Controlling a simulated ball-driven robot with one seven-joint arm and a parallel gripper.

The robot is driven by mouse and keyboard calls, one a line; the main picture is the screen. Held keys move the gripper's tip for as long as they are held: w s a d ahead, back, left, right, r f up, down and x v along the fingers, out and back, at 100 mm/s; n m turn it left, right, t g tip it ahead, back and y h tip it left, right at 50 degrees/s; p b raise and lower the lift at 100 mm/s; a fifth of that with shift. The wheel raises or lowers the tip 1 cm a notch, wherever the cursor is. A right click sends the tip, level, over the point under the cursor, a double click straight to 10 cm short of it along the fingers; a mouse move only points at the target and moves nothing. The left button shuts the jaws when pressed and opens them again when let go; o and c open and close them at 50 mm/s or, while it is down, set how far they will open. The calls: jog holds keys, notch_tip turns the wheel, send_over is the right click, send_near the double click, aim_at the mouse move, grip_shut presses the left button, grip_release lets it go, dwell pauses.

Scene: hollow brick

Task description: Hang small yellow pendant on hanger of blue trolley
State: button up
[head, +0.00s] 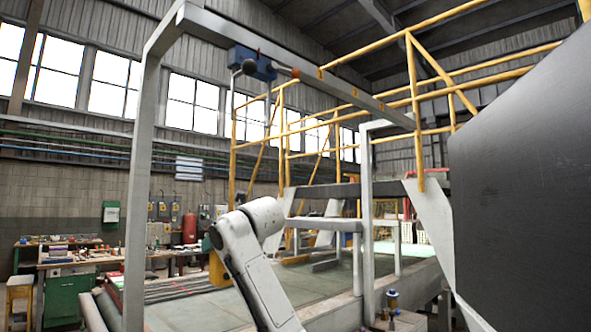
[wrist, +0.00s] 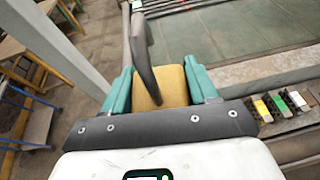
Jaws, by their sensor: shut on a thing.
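The blue trolley (head: 252,63) sits on the overhead grey beam, high at the upper middle of the head view. A dark ball and a rod with an orange tip show on it, and a thin grey part hangs below it. The yellow pendant (wrist: 173,87), a block with a dark curved hook (wrist: 142,55), is in the wrist view. My gripper (wrist: 162,88) is shut on the yellow block, with a teal finger on each side. The hook rises out beyond the fingers. My gripper and the pendant do not show in the head view.
The grey gantry post (head: 138,180) stands left and carries the beam (head: 330,84). Yellow railings (head: 412,95) stand behind. A large dark panel (head: 520,170) fills the right. Small coloured blocks (wrist: 278,103) lie on a ledge right of my gripper. A workbench (head: 75,255) is far left.

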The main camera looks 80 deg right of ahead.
jog(key=s+a+r+n+t+y+b, duration=0.1)
jog(key=s+a+r, duration=0.3)
jog(key=s+r, duration=0.5)
jog(key=s+a+r+n+y+b, duration=0.1)
jog(key=s+a+r, duration=0.2)
jog(key=s+r, duration=0.65)
jog(key=s+a+r+b, duration=0.1)
jog(key=s+a+r, duration=0.4)
jog(key=a+r, duration=0.25)
jog(key=r+p+x, duration=0.1)
jog(key=x, duration=0.7)
jog(key=r+p+x, duration=0.1)
jog(key=p+x, duration=0.1)
jog(key=x, duration=0.6)
jog(key=shift+w+d+r+m+h+p, duration=0.3)
jog(key=shift+w+d, duration=0.1)
jog(key=shift+w, duration=0.1)
jog(key=o, duration=1.4)
jog(key=shift+f, duration=0.15)
